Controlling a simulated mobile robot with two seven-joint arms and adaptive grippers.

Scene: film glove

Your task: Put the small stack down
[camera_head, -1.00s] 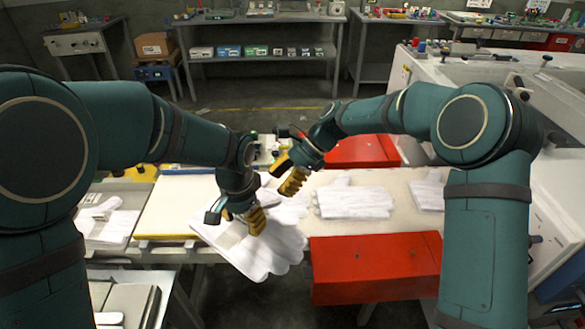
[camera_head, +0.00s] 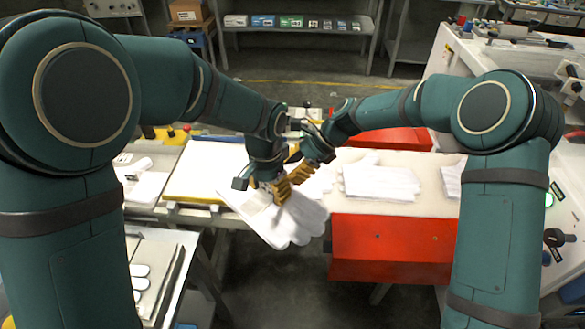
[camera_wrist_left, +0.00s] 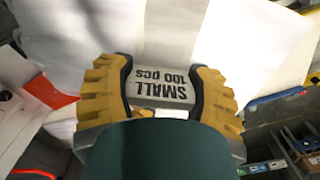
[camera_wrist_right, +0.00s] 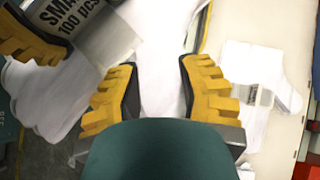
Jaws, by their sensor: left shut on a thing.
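The small stack (camera_head: 290,222) is a flat bundle of white gloves with a grey paper band reading "SMALL 100 pcs" (camera_wrist_left: 160,88). My left gripper (camera_head: 270,192) is shut on it at the band, and the stack hangs tilted past the table's front edge. In the right wrist view the stack (camera_wrist_right: 45,95) is at upper left, with the left gripper's yellow fingers (camera_wrist_right: 40,35) on it. My right gripper (camera_wrist_right: 158,85) is open beside the left one. White material shows between its fingers; I cannot tell whether it touches them.
Another banded glove stack (camera_head: 380,183) lies on the pale worktop, with one more (camera_head: 453,180) to its right. A red box (camera_head: 385,250) is at the worktop's front. A tray with white gloves (camera_head: 148,188) stands at left. A white machine (camera_head: 520,80) bounds the right.

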